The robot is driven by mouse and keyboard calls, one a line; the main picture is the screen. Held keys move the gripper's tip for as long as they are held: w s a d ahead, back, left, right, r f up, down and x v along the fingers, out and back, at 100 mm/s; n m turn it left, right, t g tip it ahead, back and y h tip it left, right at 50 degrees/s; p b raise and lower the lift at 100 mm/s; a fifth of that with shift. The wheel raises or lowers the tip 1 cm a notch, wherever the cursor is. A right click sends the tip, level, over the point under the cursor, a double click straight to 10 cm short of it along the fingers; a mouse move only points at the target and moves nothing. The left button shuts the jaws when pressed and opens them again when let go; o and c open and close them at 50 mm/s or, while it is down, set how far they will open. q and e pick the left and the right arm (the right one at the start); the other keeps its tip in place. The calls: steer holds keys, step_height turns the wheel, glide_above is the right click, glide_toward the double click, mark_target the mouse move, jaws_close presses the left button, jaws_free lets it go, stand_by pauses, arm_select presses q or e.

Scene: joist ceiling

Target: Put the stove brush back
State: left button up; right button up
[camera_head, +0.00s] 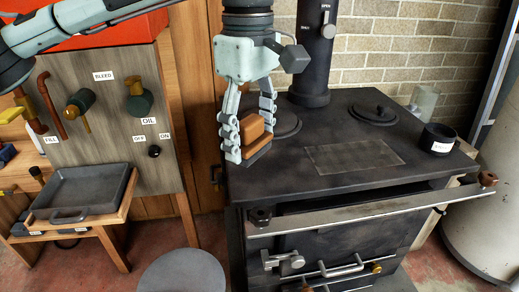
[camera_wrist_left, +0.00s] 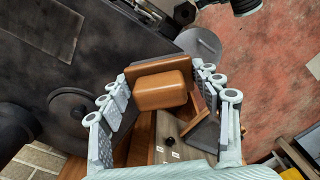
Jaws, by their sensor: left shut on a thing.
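The stove brush (camera_head: 251,127) is a brown, block-like piece with a darker plate along it. My left gripper (camera_head: 248,146) hangs from the top of the head view, pointing down, and is shut on the brush over the stove's left edge. In the left wrist view the brush (camera_wrist_left: 161,90) lies between the two pale, jointed fingers (camera_wrist_left: 162,86). The fingers hide part of its sides. My right gripper is not in view.
The black stove (camera_head: 270,181) has a flue pipe (camera_head: 312,55) at the back, round lids and a front rail (camera_head: 375,208). A labelled black pot (camera_head: 437,140) stands at its right. A panel with valves (camera_head: 113,120) and a tray (camera_head: 80,192) are left.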

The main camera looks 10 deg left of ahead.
arm_select(q)
glide_above(259, 168)
step_height(259, 168, down, 4)
steer(key=shift+r+p, duration=0.1)
steer(key=shift+p, duration=0.25)
step_height(259, 168, down, 4)
steer(key=shift+r, duration=0.1)
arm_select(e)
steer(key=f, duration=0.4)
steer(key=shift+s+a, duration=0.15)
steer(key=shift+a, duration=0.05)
arm_select(q)
steer(key=shift+f, duration=0.25)
steer(key=o, duration=1.1)
steer(key=shift+c, duration=0.2)
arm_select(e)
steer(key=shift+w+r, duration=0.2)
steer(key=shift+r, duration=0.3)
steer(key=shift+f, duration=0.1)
